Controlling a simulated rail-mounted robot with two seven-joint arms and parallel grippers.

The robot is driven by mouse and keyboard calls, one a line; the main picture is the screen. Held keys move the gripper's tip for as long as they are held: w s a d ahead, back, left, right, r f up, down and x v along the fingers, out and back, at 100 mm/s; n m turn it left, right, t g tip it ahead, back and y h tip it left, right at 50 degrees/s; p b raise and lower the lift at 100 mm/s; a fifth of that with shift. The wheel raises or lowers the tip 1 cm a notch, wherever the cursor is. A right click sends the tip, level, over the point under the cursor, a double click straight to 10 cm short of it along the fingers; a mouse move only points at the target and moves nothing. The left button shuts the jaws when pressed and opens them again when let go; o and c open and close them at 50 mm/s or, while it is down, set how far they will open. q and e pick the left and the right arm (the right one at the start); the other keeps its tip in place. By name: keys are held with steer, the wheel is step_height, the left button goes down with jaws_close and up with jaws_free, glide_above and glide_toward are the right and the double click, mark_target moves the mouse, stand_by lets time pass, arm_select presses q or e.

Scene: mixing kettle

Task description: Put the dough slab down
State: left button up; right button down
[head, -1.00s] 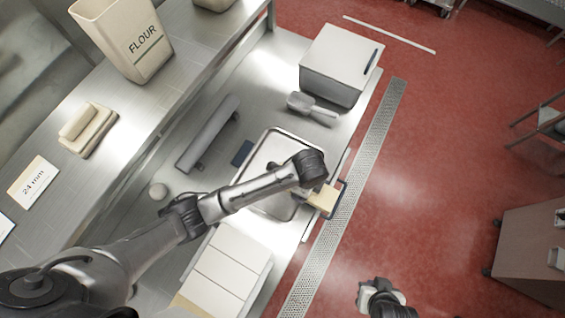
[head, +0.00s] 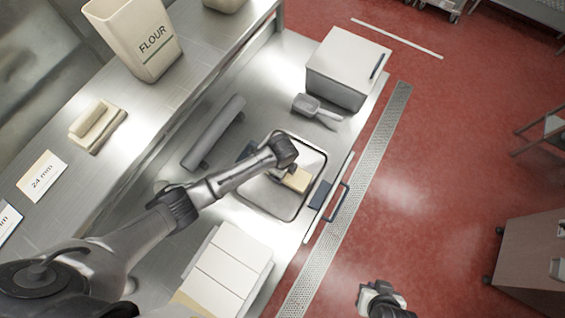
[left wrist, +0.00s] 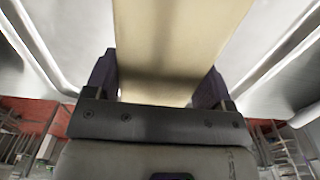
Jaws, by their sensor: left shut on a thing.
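The dough slab (head: 297,180) is a pale yellow block held in my left gripper (head: 286,172). In the head view it is over the right part of the metal tray (head: 268,207); whether it touches the tray floor I cannot tell. In the left wrist view the dough slab (left wrist: 175,45) lies between the two dark fingers of the left gripper (left wrist: 158,85), which is shut on it. The left forearm hides part of the tray. My right gripper (head: 380,298) is over the red floor at the bottom, its jaws unclear.
A grey scoop (head: 314,109) and a white bin (head: 346,68) stand beyond the tray. A grey bar (head: 214,132) lies to its left, white boxes (head: 228,264) below it. A dark blue pad (head: 320,193) and handle (head: 339,203) are at the counter's right edge.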

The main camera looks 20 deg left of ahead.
arm_select(q)
steer(key=shift+f, duration=1.3)
steer(key=shift+f, duration=0.15)
steer(key=o, duration=1.3)
step_height(320, 180, up, 12)
steer(key=shift+r, duration=0.15)
